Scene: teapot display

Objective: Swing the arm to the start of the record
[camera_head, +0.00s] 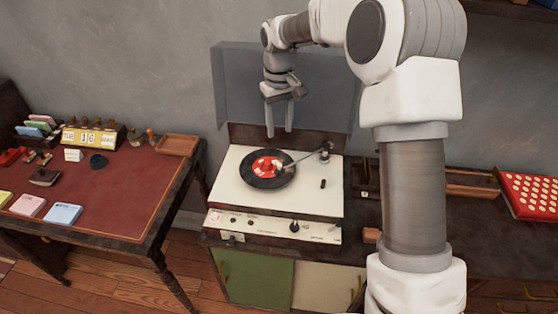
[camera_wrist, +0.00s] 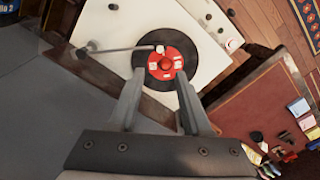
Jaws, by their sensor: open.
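The record player (camera_head: 235,195) stands on a cabinet with its grey lid (camera_head: 230,85) raised. A black record (camera_head: 250,181) with a red label lies on its platter. It also shows in the wrist view (camera_wrist: 150,80). The thin metal tonearm (camera_head: 302,158) reaches from its pivot at the right onto the record. In the wrist view the tonearm (camera_wrist: 120,48) comes from the left, its tip at the label's edge; I cannot tell whether it touches. My gripper (camera_head: 279,132) is open and empty, pointing down above the back of the player. Its fingers (camera_wrist: 161,75) frame part of the record and label.
The raised lid stands close behind my gripper. A red-topped desk (camera_head: 120,200) with cards, a calendar block (camera_head: 90,138) and a wooden tray (camera_head: 177,145) is at the left. A red board with white dots (camera_head: 530,195) lies at the far right. Air above the record is clear.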

